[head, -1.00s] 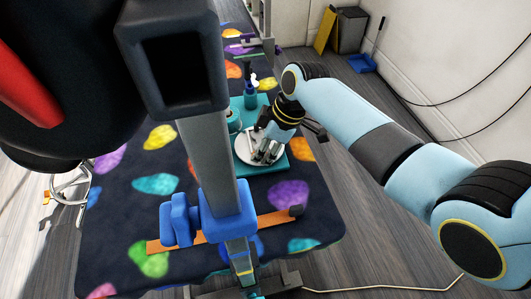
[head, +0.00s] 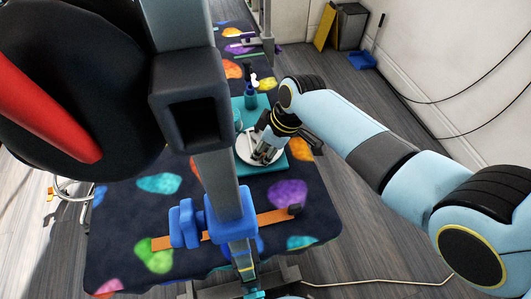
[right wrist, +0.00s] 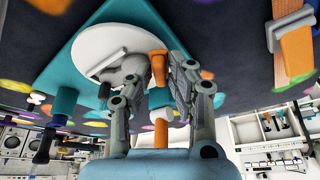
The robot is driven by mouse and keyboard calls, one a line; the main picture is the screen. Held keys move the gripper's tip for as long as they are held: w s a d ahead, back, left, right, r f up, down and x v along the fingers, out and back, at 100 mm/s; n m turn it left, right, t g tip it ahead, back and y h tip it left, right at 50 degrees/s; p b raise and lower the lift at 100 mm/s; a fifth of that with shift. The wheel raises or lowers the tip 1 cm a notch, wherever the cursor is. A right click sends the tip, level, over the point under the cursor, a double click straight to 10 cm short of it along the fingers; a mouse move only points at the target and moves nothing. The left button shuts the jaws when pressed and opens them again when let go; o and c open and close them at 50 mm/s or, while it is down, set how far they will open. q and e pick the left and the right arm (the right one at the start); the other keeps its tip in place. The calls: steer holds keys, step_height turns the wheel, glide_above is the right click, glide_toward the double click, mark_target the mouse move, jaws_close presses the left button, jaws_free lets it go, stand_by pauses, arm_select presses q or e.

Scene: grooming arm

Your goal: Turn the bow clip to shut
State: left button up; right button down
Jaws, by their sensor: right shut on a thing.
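My right gripper (head: 264,152) reaches down over a white round plate (head: 243,148) on a teal mat. In the right wrist view, its two grey fingers are shut on a small orange piece (right wrist: 159,66) at the plate's edge. The fingers hide part of this piece. A flat grey-white part (right wrist: 120,68) lies on the plate beside the fingers. I cannot tell for certain which of these is the bow clip, nor whether it is open or shut. My left gripper is not in view.
A grey post with a blue clamp (head: 228,214) and orange bar (head: 276,216) stands in front of the plate. A teal bottle (head: 251,99) stands behind the plate. A black and red shape (head: 55,110) covers the upper left. The patterned dark cloth (head: 130,215) has clear room.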

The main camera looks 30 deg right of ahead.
steer(key=shift+r+m+p, duration=0.15)
steer(key=shift+m+p, duration=0.35)
steer(key=shift+p, duration=0.05)
steer(key=shift+m+h+p, duration=0.4)
steer(key=shift+m+p, duration=0.05)
steer(key=shift+m, duration=0.05)
steer(key=shift+w+m, duration=0.1)
steer(key=shift+m, duration=0.2)
steer(key=shift+m+t+h+p, duration=0.3)
steer(key=shift+m+p, duration=0.45)
steer(key=shift+m, duration=0.75)
